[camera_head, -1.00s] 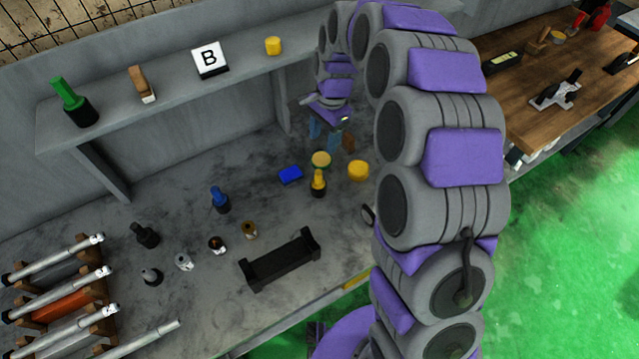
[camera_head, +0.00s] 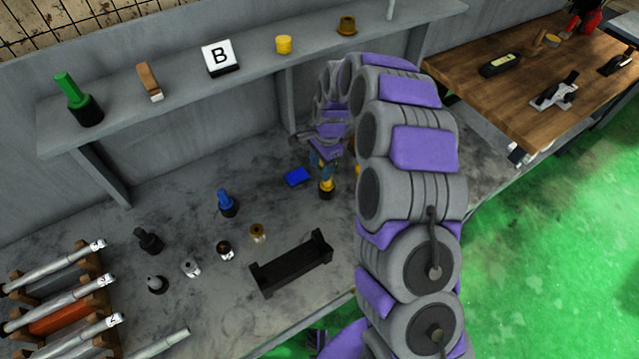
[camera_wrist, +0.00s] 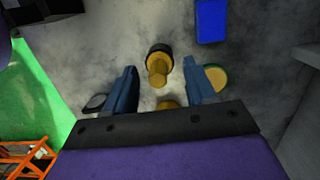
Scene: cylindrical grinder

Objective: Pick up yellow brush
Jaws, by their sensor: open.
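The yellow brush (camera_head: 326,188) has a yellow handle and a dark base. It stands on the grey bench, with its top partly hidden by my gripper in the head view. My gripper (camera_head: 322,165) is open and empty above it. In the wrist view the brush (camera_wrist: 158,66) shows end-on, its yellow handle pointing toward the gap between the two blue fingers of my gripper (camera_wrist: 160,82). The fingers are on either side of it, apart from it.
A blue block (camera_head: 297,176) lies left of the brush. A green-rimmed yellow round piece (camera_wrist: 216,77) is close by the right finger in the wrist view. Another yellow piece (camera_wrist: 168,103) sits near the gripper's base. A black holder (camera_head: 292,264) stands in front.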

